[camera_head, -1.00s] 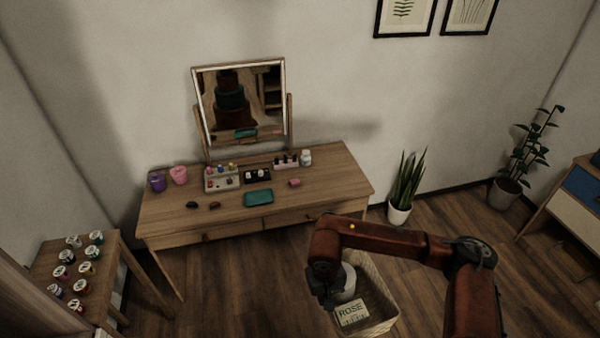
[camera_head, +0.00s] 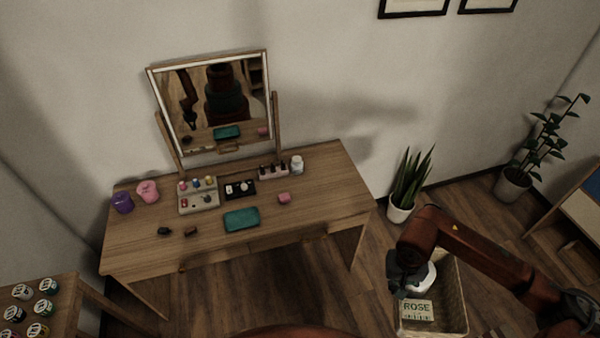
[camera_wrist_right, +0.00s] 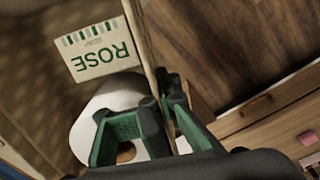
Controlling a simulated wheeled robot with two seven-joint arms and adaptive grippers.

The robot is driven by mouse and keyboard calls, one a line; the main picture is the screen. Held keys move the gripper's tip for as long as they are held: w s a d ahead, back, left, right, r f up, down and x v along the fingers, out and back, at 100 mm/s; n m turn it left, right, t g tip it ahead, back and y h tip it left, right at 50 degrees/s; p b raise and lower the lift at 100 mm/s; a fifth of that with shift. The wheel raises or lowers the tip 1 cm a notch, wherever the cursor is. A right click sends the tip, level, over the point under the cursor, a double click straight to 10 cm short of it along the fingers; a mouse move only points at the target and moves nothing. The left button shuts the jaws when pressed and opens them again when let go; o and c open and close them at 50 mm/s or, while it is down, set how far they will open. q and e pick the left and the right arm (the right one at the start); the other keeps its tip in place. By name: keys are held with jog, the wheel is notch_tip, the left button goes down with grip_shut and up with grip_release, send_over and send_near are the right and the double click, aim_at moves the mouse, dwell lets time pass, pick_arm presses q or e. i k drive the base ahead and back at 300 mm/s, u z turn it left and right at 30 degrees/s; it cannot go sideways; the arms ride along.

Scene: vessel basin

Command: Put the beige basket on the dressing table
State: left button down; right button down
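The beige basket (camera_head: 452,288) is at the lower right of the head view, to the right of the dressing table and below its top. It holds a cream ROSE box (camera_head: 416,310) and a white round item, which show inside it. My right gripper (camera_head: 402,292) is at its left rim. In the right wrist view the basket wall (camera_wrist_right: 146,45) runs between the fingers (camera_wrist_right: 161,103), which are closed on it. The dressing table (camera_head: 325,195) stands at the centre, with bare top toward its right end. My left gripper is out of view.
On the table are a mirror (camera_head: 212,105), purple and pink cups, a cosmetics organiser (camera_head: 198,200), a teal case (camera_head: 241,219), a pink item (camera_head: 284,197) and a white jar (camera_head: 297,165). A potted plant (camera_head: 405,195) stands right of the table. A side table with jars is lower left.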

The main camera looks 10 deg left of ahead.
aim_at(338, 192)
jog(key=u, duration=0.25)
jog(key=i, duration=1.05)
jog(key=u, duration=0.45)
